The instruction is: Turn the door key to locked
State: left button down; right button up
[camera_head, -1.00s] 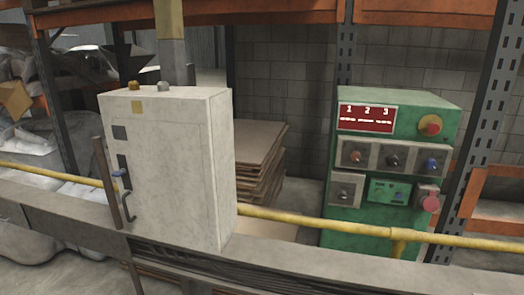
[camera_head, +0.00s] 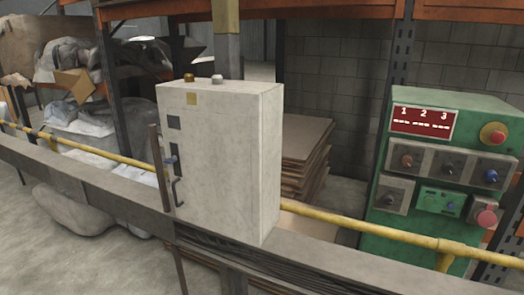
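A pale grey cabinet (camera_head: 222,160) stands on the long grey beam, its door side facing left of centre. Whether the key is in the locked position is too small to tell. Neither of my grippers shows in the head view.
A green control box (camera_head: 440,175) with knobs and a red display stands at the right. A yellow pipe (camera_head: 340,222) runs along the beam (camera_head: 90,185). Stacked brown sheets (camera_head: 303,155) lie behind the cabinet. Sacks (camera_head: 75,205) lie at the left.

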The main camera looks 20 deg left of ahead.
aim_at(169, 160)
jog(key=u, duration=1.2)
